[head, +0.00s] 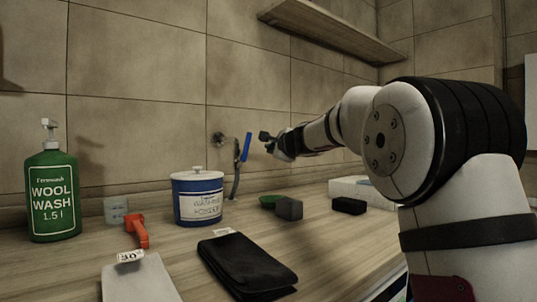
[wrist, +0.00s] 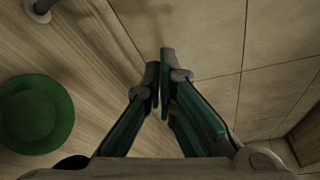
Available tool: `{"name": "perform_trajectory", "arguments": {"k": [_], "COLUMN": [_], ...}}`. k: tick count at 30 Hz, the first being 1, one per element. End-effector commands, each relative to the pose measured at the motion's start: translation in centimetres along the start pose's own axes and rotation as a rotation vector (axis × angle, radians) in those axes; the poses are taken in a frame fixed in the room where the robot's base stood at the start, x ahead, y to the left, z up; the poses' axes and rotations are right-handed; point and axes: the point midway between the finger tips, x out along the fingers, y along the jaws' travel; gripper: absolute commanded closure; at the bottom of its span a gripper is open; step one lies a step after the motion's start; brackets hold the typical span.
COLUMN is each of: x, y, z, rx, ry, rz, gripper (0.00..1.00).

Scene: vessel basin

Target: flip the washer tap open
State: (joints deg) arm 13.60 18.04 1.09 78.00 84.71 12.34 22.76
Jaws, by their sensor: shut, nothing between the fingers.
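The blue lever does not show in the wrist view.
Below stand a blue-and-white tub (head: 198,203), a green dish (head: 271,201), a grey block (head: 289,209) and a black block (head: 348,205). A green wool wash bottle (head: 53,196) is at left. A wooden shelf (head: 333,32) juts from the wall above.

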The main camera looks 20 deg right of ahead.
Motion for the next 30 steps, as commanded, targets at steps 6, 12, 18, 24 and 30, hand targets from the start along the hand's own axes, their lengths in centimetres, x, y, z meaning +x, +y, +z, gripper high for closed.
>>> {"name": "perform_trajectory", "arguments": {"k": [6, 12, 18, 24, 30], "x": [-4.8, -7.6, -8.7, -8.8, -8.7], "y": [-0.2, -0.1, 0.0, 0.0, 0.0], "z": [0.6, 0.6, 0.6, 0.6, 0.6], "rx": [0.0, -0.002, -0.001, 0.0, -0.001], "ry": [-0.009, -0.009, -0.009, -0.009, -0.009], "rz": [-0.007, -0.005, -0.004, -0.004, -0.004], "gripper": [1.0, 1.0, 1.0, 1.0, 1.0]}}
